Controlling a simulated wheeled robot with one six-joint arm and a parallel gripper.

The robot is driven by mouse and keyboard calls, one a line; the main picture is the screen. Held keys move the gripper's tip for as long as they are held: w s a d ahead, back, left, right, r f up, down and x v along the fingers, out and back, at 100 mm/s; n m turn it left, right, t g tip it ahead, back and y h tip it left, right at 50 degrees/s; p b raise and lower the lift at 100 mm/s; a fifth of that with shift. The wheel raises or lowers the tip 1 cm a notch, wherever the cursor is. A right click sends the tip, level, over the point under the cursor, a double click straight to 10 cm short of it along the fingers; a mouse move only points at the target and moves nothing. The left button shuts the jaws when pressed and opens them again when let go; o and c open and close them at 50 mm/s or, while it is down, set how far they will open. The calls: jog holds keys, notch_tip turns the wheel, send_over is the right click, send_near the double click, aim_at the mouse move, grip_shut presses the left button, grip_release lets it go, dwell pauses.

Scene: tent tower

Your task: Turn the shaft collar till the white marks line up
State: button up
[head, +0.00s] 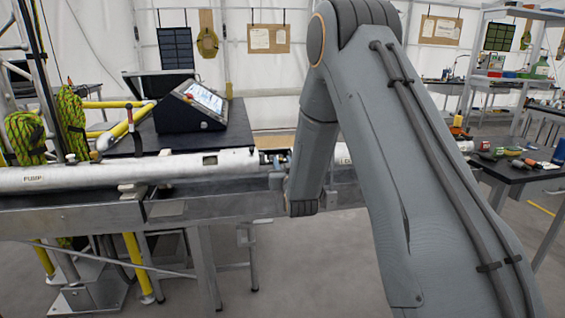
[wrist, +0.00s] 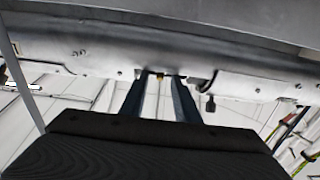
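A long white tube assembly marked PUMP (head: 110,172) lies across the bench in the head view. Its right end meets a short dark gap with the shaft (head: 268,158). My gripper (head: 279,160) is at this gap, partly hidden by my arm. In the wrist view the tube (wrist: 75,52) runs across the top, with a second section (wrist: 250,85) on the right. My gripper's two blue-grey fingers (wrist: 158,86) stand apart, with clear space between them. Their tips reach the gap, where a small yellow spot shows. The collar is not clearly made out; no white marks can be seen.
A tilted console (head: 190,105) stands behind the tube. Yellow pipes (head: 128,125) and coiled green ropes (head: 25,138) are at the left. A side table (head: 515,170) with small tools is at the right. A small dark knob (wrist: 211,103) hangs beside the right finger.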

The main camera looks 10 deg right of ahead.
jog(key=shift+w, duration=0.15)
grip_shut()
